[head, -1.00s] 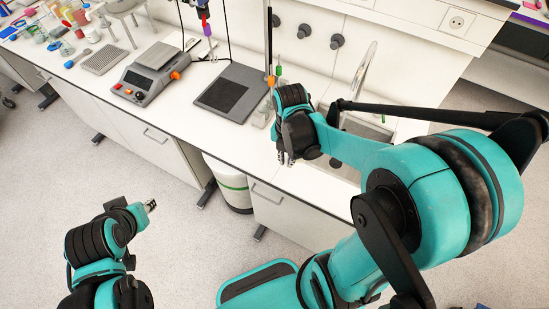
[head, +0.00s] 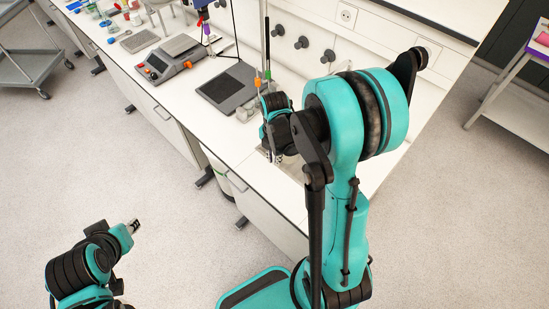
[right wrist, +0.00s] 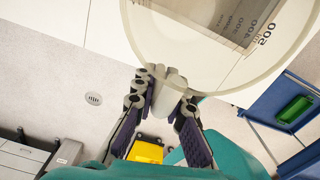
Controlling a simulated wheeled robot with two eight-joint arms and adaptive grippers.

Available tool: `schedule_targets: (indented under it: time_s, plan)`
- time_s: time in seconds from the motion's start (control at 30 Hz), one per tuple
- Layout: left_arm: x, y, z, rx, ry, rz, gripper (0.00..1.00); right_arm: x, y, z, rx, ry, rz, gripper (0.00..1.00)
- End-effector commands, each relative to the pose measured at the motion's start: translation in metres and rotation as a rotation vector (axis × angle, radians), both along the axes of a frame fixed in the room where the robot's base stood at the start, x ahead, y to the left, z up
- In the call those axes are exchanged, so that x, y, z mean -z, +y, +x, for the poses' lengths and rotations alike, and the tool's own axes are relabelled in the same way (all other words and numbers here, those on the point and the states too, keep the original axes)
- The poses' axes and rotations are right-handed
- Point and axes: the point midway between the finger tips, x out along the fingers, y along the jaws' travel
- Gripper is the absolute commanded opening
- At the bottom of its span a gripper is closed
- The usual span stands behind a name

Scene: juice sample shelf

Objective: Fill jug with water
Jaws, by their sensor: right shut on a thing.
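The jug (right wrist: 205,50) fills the top of the right wrist view. It is a pale, translucent vessel with a round edge and a measuring scale with marks such as 400 and 500. My right gripper (right wrist: 165,95) is shut on its pale handle (right wrist: 172,88). In the head view my right gripper (head: 277,154) is over the counter by the sink, and I cannot make out the jug behind it. My arm hides the tap and most of the sink. I cannot tell whether water is in the jug. My left gripper (head: 134,226) is away from the counter, low at the left.
On the counter are a dark flat plate (head: 228,87), a grey device with a red-orange knob (head: 168,63) and a stand with a tall rod. Valve knobs (head: 301,42) are on the back wall.

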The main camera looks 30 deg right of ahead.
Motion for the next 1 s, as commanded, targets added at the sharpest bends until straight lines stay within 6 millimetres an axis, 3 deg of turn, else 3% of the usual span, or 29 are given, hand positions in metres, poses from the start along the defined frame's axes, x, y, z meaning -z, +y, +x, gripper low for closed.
schedule_targets:
  time_s: [0.6,1.0]
  plan:
    - [-0.006,0.000,0.000,0.000,0.000,0.000,0.32,0.000,-0.043,0.018,0.004,0.000,0.000,0.00]
    - [-0.006,0.000,0.000,0.000,0.000,0.000,0.32,0.000,-0.046,0.019,0.002,0.000,0.000,0.00]
